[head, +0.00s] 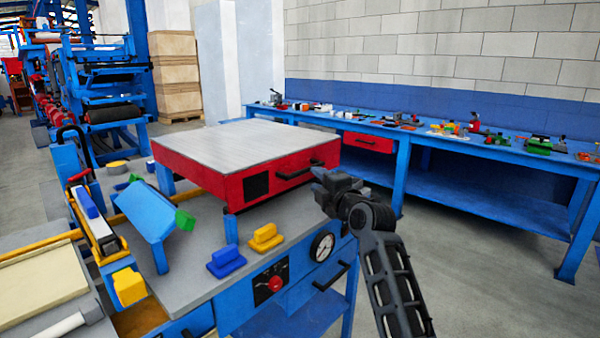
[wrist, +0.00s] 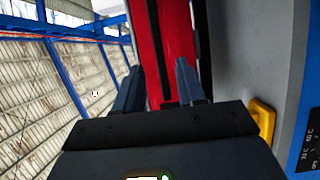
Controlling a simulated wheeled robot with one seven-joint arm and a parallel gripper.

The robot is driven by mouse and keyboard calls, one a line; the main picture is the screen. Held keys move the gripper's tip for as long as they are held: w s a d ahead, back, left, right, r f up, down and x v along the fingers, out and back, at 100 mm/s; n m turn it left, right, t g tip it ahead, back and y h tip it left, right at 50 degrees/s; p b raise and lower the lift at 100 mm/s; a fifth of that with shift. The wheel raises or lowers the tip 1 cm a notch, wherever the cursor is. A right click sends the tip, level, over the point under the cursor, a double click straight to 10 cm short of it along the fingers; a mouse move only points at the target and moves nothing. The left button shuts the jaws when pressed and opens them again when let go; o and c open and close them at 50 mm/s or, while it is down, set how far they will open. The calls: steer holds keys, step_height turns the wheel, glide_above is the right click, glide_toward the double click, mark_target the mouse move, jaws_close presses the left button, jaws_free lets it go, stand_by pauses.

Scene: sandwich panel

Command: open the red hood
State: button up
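The red hood (head: 235,183), a shallow red box with a light grey top (head: 245,143), sits shut over the workbench in the head view. A black bar handle (head: 300,170) runs along its front face. My gripper (head: 322,183) is just in front of the right end of that face, close to the handle. In the wrist view my gripper (wrist: 158,85) is open, with its two fingers apart and the red hood (wrist: 178,45) beyond them. A dark bar, apparently the handle (wrist: 155,50), lies between the fingers; I cannot tell whether they touch it.
Yellow (head: 266,238) and blue blocks (head: 226,262) stand on the grey worktop in front of the hood. A gauge (head: 322,247) and a red knob (head: 275,284) are on the bench front. A long blue bench (head: 480,175) stands behind, with clear floor between.

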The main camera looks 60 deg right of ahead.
mark_target(307, 171)
steer(key=shift+p+x, duration=0.7)
steer(key=shift+x, duration=3.25)
steer(key=shift+c, duration=0.3)
steer(key=shift+s, duration=0.1)
jaws_close()
